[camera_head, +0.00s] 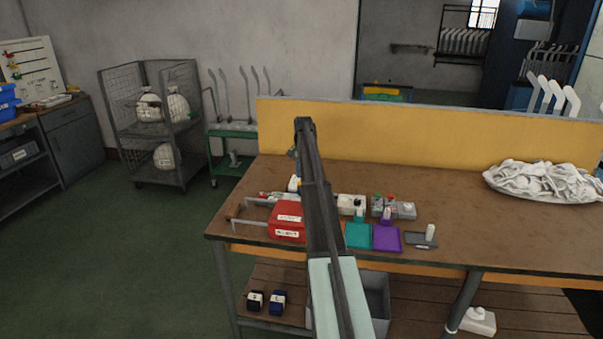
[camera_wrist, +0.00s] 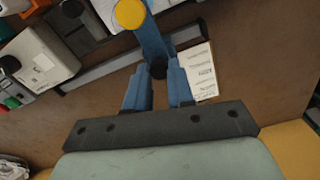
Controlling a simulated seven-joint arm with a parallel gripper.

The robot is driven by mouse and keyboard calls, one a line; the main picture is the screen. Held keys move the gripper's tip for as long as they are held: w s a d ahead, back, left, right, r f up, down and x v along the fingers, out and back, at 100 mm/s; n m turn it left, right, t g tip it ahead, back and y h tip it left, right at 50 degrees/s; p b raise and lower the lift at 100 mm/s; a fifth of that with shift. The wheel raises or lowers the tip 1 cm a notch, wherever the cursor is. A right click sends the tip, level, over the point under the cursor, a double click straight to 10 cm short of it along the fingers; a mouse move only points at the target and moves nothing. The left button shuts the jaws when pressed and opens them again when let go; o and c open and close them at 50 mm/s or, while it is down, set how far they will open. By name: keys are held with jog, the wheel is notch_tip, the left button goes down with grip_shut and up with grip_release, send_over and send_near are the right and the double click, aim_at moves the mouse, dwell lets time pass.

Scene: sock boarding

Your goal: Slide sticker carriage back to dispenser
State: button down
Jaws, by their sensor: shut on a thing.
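In the wrist view, the sticker carriage (camera_wrist: 149,40) looks like a blue block with a yellow round top and a dark knob, on a dark rail (camera_wrist: 100,70). My gripper (camera_wrist: 158,76) has its two blue fingers on either side of the knob and is shut on it. A white machine (camera_wrist: 45,55) stands left of the rail; I cannot tell for sure that it is the dispenser. In the head view my arm hides most of the carriage and rail, and the fingertips are not clear there.
On the brown table (camera_head: 460,210) are a red box (camera_head: 287,220), teal (camera_head: 358,235) and purple (camera_head: 387,238) pads, and white units (camera_head: 402,208). A printed card (camera_wrist: 198,72) lies right of my fingers. A white sock pile (camera_head: 545,180) lies far right. A yellow panel (camera_head: 430,135) borders the back.

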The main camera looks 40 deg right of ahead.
jog(key=s+d, duration=1.3)
jog(key=c, duration=1.3)
grip_release()
jog(key=o, duration=0.3)
notch_tip(320, 180, up, 14)
jog(key=shift+f, duration=0.1)
jog(key=shift+a, duration=0.1)
